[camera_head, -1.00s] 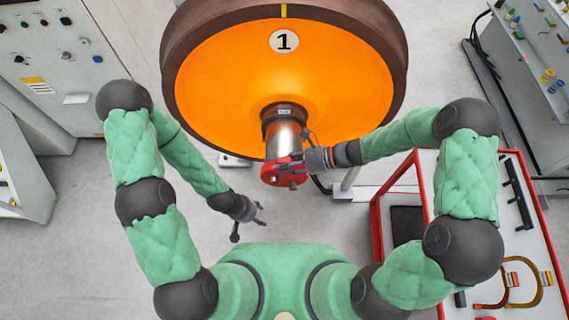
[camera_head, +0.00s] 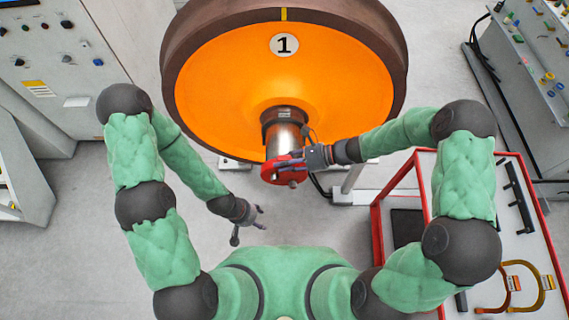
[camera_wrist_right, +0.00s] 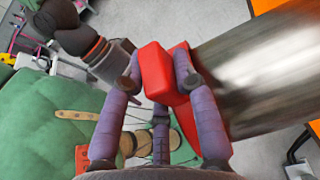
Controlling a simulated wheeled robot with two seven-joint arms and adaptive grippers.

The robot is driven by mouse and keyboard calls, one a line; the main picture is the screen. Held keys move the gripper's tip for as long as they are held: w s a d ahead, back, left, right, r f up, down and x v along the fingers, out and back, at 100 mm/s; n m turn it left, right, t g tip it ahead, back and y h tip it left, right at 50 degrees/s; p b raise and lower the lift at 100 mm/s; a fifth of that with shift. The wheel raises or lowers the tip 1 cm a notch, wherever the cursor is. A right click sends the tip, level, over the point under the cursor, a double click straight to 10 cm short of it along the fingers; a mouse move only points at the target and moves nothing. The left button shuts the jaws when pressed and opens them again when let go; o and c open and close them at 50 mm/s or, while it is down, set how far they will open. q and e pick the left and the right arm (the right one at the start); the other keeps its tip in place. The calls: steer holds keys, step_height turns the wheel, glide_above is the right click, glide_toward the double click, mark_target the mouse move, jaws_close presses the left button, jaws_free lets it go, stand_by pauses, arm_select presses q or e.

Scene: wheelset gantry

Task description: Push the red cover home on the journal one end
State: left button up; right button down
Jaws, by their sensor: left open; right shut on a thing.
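The red cover (camera_head: 276,172) is at the near end of the metal journal (camera_head: 285,138), which sticks out of the orange wheel marked 1 (camera_head: 284,75). My right gripper (camera_head: 294,164) is shut on the red cover from the right. In the right wrist view the purple fingers (camera_wrist_right: 160,85) stand either side of the cover's red block (camera_wrist_right: 157,72), with the shiny journal (camera_wrist_right: 265,70) right beside it. I cannot tell whether a gap is left between cover and journal. My left gripper (camera_head: 257,216) is open and empty, low and to the left of the cover.
A red-framed cart (camera_head: 377,225) with a dark pad and yellow-brown calipers (camera_head: 540,290) stands at the right. Control cabinets (camera_head: 50,60) stand at the left and a tool panel (camera_head: 530,60) at the upper right.

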steer(key=shift+w, duration=0.85)
steer(key=c, duration=0.9)
jaws_free()
steer(key=v, duration=1.2)
